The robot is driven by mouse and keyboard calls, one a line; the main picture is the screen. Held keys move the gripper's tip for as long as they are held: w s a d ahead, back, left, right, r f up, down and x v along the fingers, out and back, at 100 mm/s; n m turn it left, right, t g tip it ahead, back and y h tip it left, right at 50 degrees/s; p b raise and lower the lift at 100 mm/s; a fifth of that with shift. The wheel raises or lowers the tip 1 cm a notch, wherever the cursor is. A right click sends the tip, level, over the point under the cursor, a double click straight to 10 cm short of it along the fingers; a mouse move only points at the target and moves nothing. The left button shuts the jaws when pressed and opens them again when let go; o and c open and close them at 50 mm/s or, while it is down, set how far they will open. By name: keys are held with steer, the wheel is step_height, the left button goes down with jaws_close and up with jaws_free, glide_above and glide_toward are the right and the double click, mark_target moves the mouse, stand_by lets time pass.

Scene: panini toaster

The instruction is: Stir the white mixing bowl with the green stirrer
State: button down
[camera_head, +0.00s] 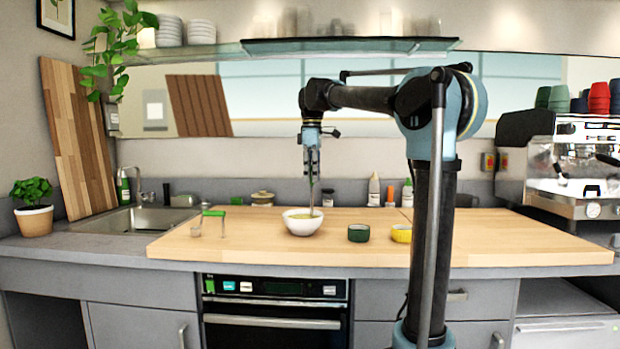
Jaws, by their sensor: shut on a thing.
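The white mixing bowl (301,226) stands upright on the wooden counter, with yellowish contents inside. My gripper (312,178) points down above the bowl and is shut on the stirrer (312,198). The stirrer hangs near upright as a thin shaft, with its lower end inside the bowl, right of the bowl's middle. The stirrer's tip is hidden by the bowl and its contents. The stirrer's colour is hard to make out at this size.
A small green-topped metal stand (214,213) is left of the bowl. A dark green cup (358,233) and a yellow cup (401,234) stand to its right. A sink (135,219) lies at left, a coffee machine (570,165) at right. Bottles line the back. The counter's right part is clear.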

steer(key=shift+w+a, duration=0.35)
steer(key=shift+w, duration=0.3)
steer(key=shift+w+a, duration=0.35)
steer(key=shift+w, duration=0.3)
steer(key=shift+a, duration=0.1)
steer(key=a, duration=0.2)
steer(key=shift+a, duration=0.4)
steer(key=shift+s+a, duration=0.4)
steer(key=shift+s, duration=0.25)
steer(key=shift+s+a, duration=0.4)
steer(key=shift+s, duration=0.2)
